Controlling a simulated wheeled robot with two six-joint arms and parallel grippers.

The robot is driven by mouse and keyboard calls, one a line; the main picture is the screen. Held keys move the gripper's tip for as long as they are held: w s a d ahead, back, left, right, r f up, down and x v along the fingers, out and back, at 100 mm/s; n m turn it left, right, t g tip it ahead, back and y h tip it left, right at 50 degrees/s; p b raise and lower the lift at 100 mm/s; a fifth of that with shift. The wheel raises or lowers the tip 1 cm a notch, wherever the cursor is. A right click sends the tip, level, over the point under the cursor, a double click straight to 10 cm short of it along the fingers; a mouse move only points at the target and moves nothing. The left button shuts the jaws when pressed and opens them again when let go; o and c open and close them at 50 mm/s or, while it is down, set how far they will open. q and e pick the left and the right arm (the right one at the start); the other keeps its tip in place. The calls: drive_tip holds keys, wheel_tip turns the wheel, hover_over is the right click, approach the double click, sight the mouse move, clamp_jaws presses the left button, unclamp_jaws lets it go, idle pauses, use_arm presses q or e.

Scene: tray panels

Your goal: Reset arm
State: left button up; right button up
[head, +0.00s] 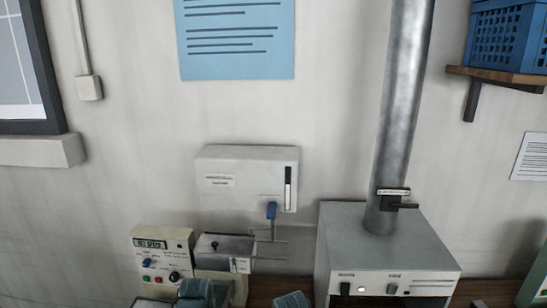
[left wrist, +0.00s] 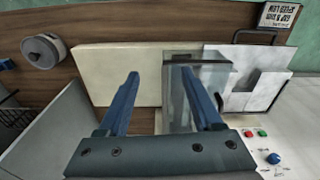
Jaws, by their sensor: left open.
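My left gripper (left wrist: 160,72) is open in the left wrist view, its two blue fingers apart with nothing seen between them. Behind the fingers are a cream panel (left wrist: 105,62) and a grey, glassy-looking box (left wrist: 178,105). Teal parts at the bottom edge of the head view look like my own arms, but no fingertips show there. My right gripper is not in view.
A control panel (head: 160,262) with knobs and buttons stands beside a small grey box (head: 224,246). A large grey cabinet (head: 380,245) with a metal duct (head: 402,110) stands to the right. A blue crate (head: 508,38) sits on a wall shelf (head: 500,77).

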use_arm(q)
drive_tip(key=s+d+f+m+b, duration=0.2)
drive_tip(key=s+d+f+b, duration=0.1)
drive_tip(key=d, duration=0.2)
drive_tip(key=s+d+f+m+g+y+b, duration=0.1)
drive_tip(key=s+d+f+b, duration=0.2)
drive_tip(key=d, duration=0.3)
drive_tip(key=shift+s+f+m+b, duration=0.15)
drive_tip(key=shift+f+m+b, duration=0.25)
drive_tip(key=shift+f+b, duration=0.35)
idle(1.0)
